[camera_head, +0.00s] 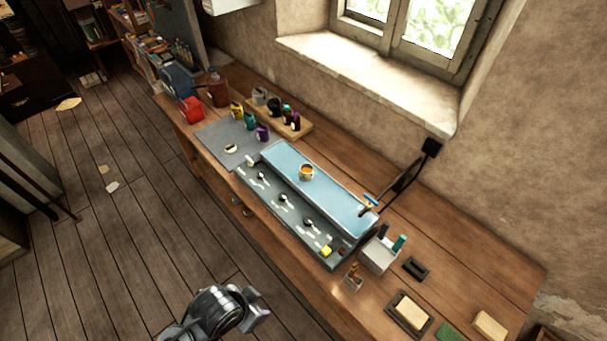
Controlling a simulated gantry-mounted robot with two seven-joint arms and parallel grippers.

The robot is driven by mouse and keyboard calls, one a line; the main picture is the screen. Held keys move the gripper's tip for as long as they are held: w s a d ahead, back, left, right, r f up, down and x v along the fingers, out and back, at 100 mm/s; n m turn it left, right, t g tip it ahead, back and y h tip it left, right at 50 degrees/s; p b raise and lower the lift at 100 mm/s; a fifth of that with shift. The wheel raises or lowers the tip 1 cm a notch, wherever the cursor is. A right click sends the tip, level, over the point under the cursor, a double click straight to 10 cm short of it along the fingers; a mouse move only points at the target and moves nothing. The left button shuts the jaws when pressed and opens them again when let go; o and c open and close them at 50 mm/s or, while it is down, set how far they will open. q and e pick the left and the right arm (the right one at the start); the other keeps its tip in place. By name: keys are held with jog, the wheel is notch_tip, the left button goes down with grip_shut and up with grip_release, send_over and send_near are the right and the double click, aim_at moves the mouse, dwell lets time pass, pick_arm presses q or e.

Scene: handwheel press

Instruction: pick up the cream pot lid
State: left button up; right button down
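A small cream-white round piece with a dark middle (231,149) lies on the grey mat (212,133) at the left part of the bench. It looks like the cream pot lid, but it is too small to be sure. One gripper (262,308), which I take to be my left, is at the bottom, over the floor in front of the bench. It is well away from the mat, and its fingers are unclear. My other gripper is out of view.
Several coloured jars (250,121) stand by the mat, near a wooden tray with bottles. A dark panel with several spoon-like pieces (283,199) runs along the front. A white holder (379,254) and a sponge tray (409,312) stand at the right.

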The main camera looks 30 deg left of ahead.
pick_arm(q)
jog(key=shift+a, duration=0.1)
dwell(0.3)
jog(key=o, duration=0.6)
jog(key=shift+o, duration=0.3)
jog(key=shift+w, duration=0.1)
